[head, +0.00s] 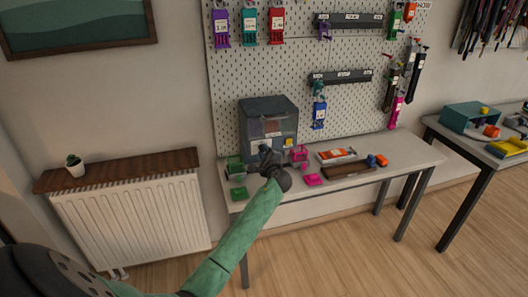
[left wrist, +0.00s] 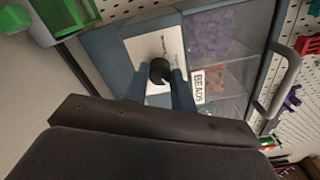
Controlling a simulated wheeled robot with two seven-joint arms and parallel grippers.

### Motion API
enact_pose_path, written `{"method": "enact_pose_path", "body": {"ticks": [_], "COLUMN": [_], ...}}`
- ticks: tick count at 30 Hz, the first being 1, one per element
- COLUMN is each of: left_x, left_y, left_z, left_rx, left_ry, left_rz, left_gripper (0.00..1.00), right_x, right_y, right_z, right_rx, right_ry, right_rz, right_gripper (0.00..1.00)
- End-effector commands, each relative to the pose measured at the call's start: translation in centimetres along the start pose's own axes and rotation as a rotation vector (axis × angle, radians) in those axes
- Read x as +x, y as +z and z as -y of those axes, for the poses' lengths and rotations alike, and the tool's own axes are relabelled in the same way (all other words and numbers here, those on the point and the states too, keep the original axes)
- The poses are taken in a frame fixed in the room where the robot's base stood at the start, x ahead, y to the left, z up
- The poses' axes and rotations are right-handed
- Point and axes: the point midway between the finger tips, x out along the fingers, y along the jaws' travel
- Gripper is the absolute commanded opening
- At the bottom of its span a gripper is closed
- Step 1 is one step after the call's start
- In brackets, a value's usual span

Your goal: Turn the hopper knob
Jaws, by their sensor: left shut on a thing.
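The hopper (head: 270,106) is a dark grey box with a clear front window, standing on the table against the pegboard. In the left wrist view, the round black knob (left wrist: 160,71) sits on a white plate (left wrist: 150,45) on the hopper's front, beside a window labelled BEADS with purple contents. My left gripper (head: 264,151) is at the hopper's lower front. Its two blue-grey fingers are shut on the knob, one on each side. In the head view the gripper hides the knob. My right gripper is in neither view.
A green bin (head: 235,166) and a green block (head: 239,193) are left of my gripper. Pink pieces (head: 313,180), a tray (head: 337,156) and a brown mat (head: 347,170) lie to the right. A grey handle (left wrist: 286,80) sticks out from the hopper.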

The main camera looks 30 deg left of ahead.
Motion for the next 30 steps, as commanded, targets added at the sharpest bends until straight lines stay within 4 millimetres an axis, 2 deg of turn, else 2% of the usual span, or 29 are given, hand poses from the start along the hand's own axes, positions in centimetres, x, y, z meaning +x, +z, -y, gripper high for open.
{"method": "enact_pose_path", "body": {"ticks": [10, 11, 14, 23, 27, 28, 30], "left_x": [-0.1, -0.1, -0.1, -0.1, -1.0, -1.3, -2.2], "left_y": [-0.1, -0.1, -0.1, -0.1, -0.2, -0.2, -0.2], "left_z": [-0.1, -0.1, -0.1, -0.1, -0.2, -0.2, -0.2], "left_rx": [0.003, 0.003, 0.003, 0.002, 0.001, 0.001, 0.001], "left_ry": [0.001, 0.001, 0.001, 0.000, 0.000, 0.000, 0.000], "left_rz": [-0.002, -0.002, -0.002, -0.001, -0.002, -0.002, -0.002], "left_gripper": [0.02, 0.27, 0.47, 0.47, 0.47, 0.47, 0.47], "right_x": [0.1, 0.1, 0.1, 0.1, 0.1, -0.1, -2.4], "right_y": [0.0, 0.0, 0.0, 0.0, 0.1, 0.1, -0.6], "right_z": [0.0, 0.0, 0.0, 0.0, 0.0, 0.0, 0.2], "right_rx": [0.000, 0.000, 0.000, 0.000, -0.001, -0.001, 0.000], "right_ry": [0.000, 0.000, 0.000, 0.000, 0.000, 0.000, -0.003], "right_rz": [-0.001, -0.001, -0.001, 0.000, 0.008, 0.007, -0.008], "right_gripper": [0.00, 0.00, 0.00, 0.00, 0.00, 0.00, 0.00]}}
